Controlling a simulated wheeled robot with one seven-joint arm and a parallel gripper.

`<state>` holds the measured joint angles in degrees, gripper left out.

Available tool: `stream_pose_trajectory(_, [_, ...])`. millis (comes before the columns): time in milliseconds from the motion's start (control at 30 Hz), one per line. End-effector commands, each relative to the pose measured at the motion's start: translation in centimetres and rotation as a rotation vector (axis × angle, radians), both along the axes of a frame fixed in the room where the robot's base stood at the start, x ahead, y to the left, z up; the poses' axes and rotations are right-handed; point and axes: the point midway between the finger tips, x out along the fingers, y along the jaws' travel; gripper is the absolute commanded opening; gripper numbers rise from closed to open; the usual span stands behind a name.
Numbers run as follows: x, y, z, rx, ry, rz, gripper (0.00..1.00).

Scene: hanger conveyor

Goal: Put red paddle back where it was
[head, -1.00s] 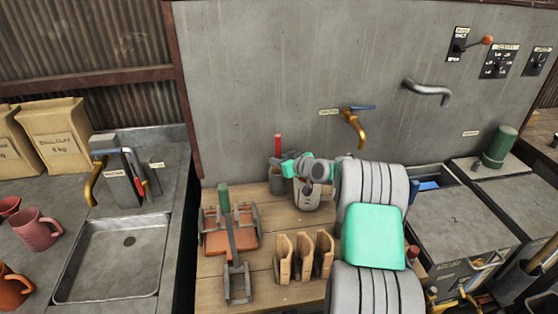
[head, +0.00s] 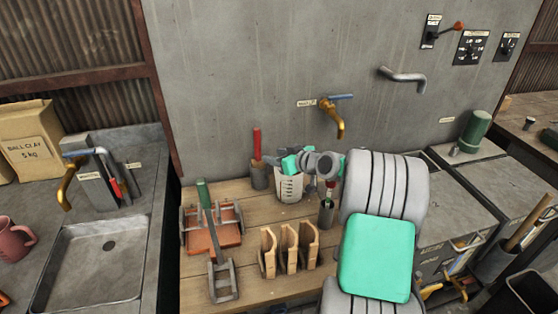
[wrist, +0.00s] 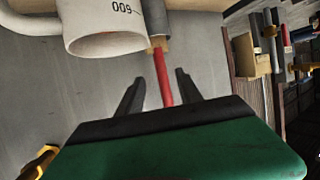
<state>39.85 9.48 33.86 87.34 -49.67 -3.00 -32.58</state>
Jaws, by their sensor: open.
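The red paddle (head: 257,143) stands upright in a grey cup (head: 259,177) at the back of the wooden table, by the wall. Only its red handle and a bit of wood below show; the rest is hidden in the cup. My gripper (head: 272,159) is just right of the handle in the head view, its fingers towards it. In the wrist view the two dark fingers (wrist: 160,84) are spread apart, with the red handle (wrist: 164,82) appearing between them and clear of both. How deep the handle lies between them I cannot tell.
A white measuring jug (head: 289,186) stands right of the cup, below my gripper. A second grey holder (head: 326,212) stands further right. Wooden pieces (head: 288,248) and a clay tray with a green-handled tool (head: 212,228) are in front. A brass tap (head: 333,118) juts from the wall.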

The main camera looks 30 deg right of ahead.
Motion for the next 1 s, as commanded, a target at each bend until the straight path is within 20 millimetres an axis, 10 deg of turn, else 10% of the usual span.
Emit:
stream_pose_trajectory(167, [-1.9,0.1,0.9,-0.005,0.012,0.006,0.43])
stream_pose_trajectory(300, [-4.4,7.3,1.8,-0.052,0.197,0.054,0.43])
stream_pose_trajectory(467, [-16.1,16.4,1.8,-0.132,0.562,-0.017,0.43])
stream_pose_trajectory(667, [-29.3,18.3,0.3,-0.138,0.819,-0.208,0.43])
stream_pose_trajectory(1000, [-30.8,18.1,-0.1,-0.133,0.852,-0.24,0.43])
